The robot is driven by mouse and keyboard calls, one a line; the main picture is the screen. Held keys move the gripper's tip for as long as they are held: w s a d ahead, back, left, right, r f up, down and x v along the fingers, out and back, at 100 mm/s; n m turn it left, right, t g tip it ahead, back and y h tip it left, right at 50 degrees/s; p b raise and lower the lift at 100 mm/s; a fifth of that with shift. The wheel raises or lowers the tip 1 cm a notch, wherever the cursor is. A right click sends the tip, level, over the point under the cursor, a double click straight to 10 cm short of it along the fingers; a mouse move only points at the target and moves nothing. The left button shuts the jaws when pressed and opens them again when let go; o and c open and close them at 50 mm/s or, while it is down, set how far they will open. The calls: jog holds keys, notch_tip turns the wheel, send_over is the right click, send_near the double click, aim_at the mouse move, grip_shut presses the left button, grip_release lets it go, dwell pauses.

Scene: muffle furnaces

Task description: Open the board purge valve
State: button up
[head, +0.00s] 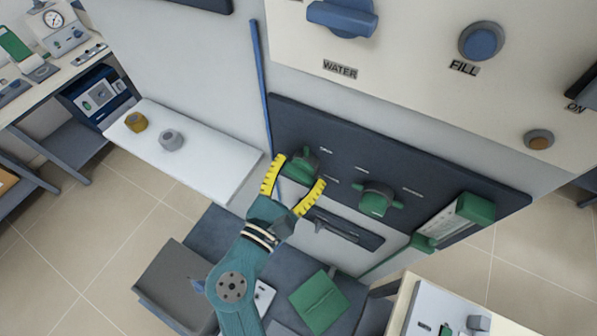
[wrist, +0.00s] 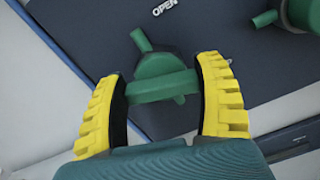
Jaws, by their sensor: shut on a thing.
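A dark board (head: 345,165) on the pale wall carries two green valves. My gripper (head: 300,173) is at the left green valve (head: 305,158), its yellow fingers on either side of it. In the wrist view the green handle (wrist: 162,86) lies crosswise between the fingers of my gripper (wrist: 163,78), which is shut on it. A green pointer sticks out up and left from the valve hub. The word OPEN is printed on the board above it. The second green valve (head: 377,199) stands to the right, free. I cannot read which valve is labelled purge.
A green and white device (head: 452,222) sits at the board's right end. Above are a blue WATER handle (head: 342,18), a blue FILL knob (head: 481,41) and an orange button (head: 538,139). A white shelf (head: 205,165) with two small knobs juts out at left.

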jog(key=m+b, duration=0.2)
jog(key=m, duration=0.2)
jog(key=shift+f+m, duration=0.1)
jog(key=shift+m, duration=0.2)
jog(key=m+b, duration=0.2)
jog(key=m, duration=0.1)
jog(key=shift+s+d+f+m+b, duration=0.1)
jog(key=shift+m+b, duration=0.2)
jog(key=shift+b, duration=0.05)
jog(key=m+b, duration=0.3)
jog(key=m, duration=0.1)
jog(key=shift+f, duration=0.1)
jog(key=shift+m+b, duration=0.85)
jog(key=shift+m, duration=0.45)
jog(key=o, duration=1.2)
jog(key=v, duration=1.2)
